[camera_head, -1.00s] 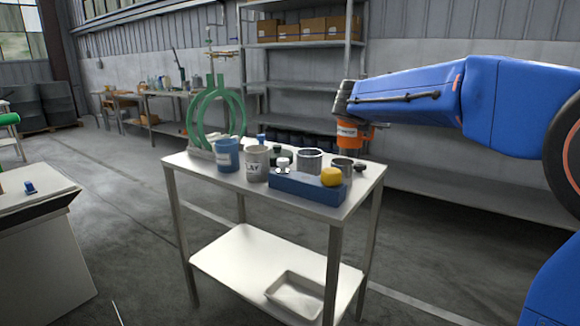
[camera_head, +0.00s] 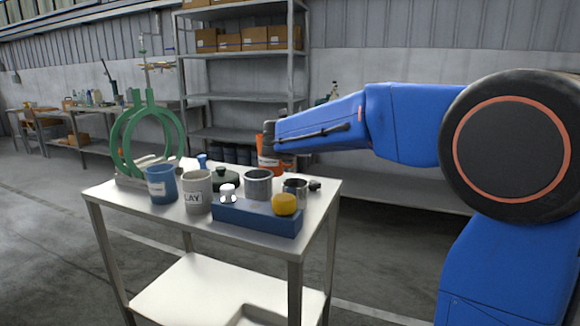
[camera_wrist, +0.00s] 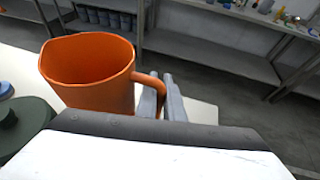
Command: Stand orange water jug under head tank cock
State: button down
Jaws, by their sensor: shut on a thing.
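The orange water jug (camera_head: 268,162) shows at the back edge of the cart top, partly hidden behind the cups. In the wrist view the jug (camera_wrist: 88,78) is open-topped and roughly upright, with its handle toward my gripper (camera_wrist: 167,98). The gripper's grey fingers are shut on the handle. A pale tabletop lies below the jug; I cannot tell whether they touch. I cannot make out the head tank cock for certain.
The white cart (camera_head: 250,255) holds a blue cup (camera_head: 161,186), a grey clay cup (camera_head: 197,195), metal cups, a blue block (camera_head: 255,218) with a yellow knob, and a green ring stand (camera_head: 118,145). Shelving (camera_head: 232,75) stands behind. Floor at left is clear.

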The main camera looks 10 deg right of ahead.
jog(key=shift+f, duration=2.05)
jog(key=c, duration=1.9)
grip_release()
jog(key=shift+f, duration=0.1)
jog(key=v, duration=1.2)
